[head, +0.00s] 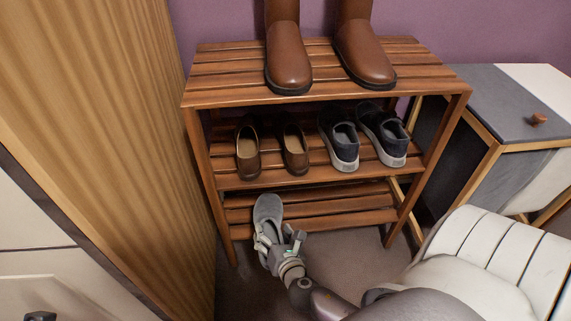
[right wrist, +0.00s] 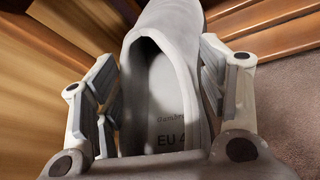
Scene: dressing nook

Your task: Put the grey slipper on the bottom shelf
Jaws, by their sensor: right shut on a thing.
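The grey slipper (head: 267,212) is in front of the left part of the bottom shelf (head: 336,215), its toe pointing at the rack. My right gripper (head: 277,243) is shut on the slipper from its heel end. In the right wrist view the slipper (right wrist: 170,62) sits between the two fingers (right wrist: 165,95), with its opening and insole facing the camera. The toe is near or over the shelf's front slats; I cannot tell whether it touches them. The visible part of the bottom shelf is bare. My left gripper is not in view.
The middle shelf (head: 245,182) holds brown shoes (head: 295,150) and dark sneakers (head: 383,135). Brown boots (head: 290,60) stand on top (head: 225,70). A wooden panel (head: 110,110) stands close on the left, a grey cabinet (head: 490,105) on the right. The bottom shelf's right part is clear.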

